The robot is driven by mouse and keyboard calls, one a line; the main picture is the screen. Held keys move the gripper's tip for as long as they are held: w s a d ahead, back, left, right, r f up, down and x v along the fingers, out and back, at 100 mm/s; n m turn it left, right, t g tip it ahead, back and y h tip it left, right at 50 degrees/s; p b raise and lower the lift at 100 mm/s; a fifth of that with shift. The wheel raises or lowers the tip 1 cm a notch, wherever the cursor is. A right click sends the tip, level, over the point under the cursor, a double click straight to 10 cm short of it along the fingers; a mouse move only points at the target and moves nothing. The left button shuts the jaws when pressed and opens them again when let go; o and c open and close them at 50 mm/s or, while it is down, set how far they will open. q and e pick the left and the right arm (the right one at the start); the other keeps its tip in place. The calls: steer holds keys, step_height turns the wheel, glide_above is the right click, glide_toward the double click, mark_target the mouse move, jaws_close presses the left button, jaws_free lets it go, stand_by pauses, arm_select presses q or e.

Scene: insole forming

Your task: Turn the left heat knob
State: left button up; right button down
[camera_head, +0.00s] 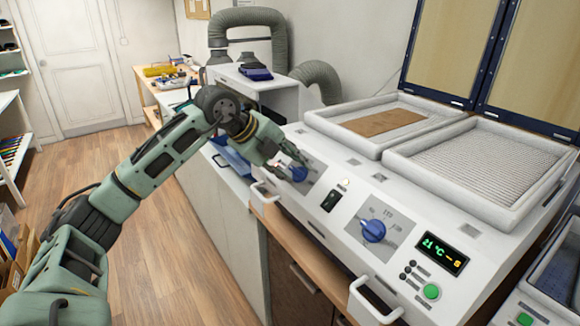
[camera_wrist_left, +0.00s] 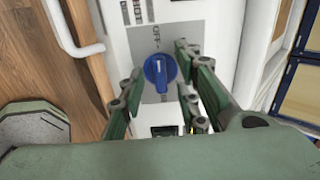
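The left heat knob (camera_head: 299,173) is blue and sits on a grey dial plate on the sloped front of the white machine (camera_head: 335,240). My left gripper (camera_head: 286,160) is right at this knob and partly covers its plate. In the left wrist view the knob (camera_wrist_left: 159,72) shows a white pointer line and an OFF label beside it. The left gripper's fingers (camera_wrist_left: 155,85) are spread, one on each side of the knob, with gaps visible; I cannot tell how close in depth. My right gripper is not in view.
A second blue knob (camera_head: 373,230) sits to the right, near a green temperature display (camera_head: 441,254) and a green button (camera_head: 431,291). A black switch (camera_head: 331,201) lies between the knobs. White handles (camera_head: 375,302) stick out along the front edge.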

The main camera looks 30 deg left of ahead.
arm_select(q)
steer(key=v, duration=1.1)
steer(key=shift+s+r, duration=0.2)
steer(key=shift+r, duration=0.1)
steer(key=shift+a, duration=0.15)
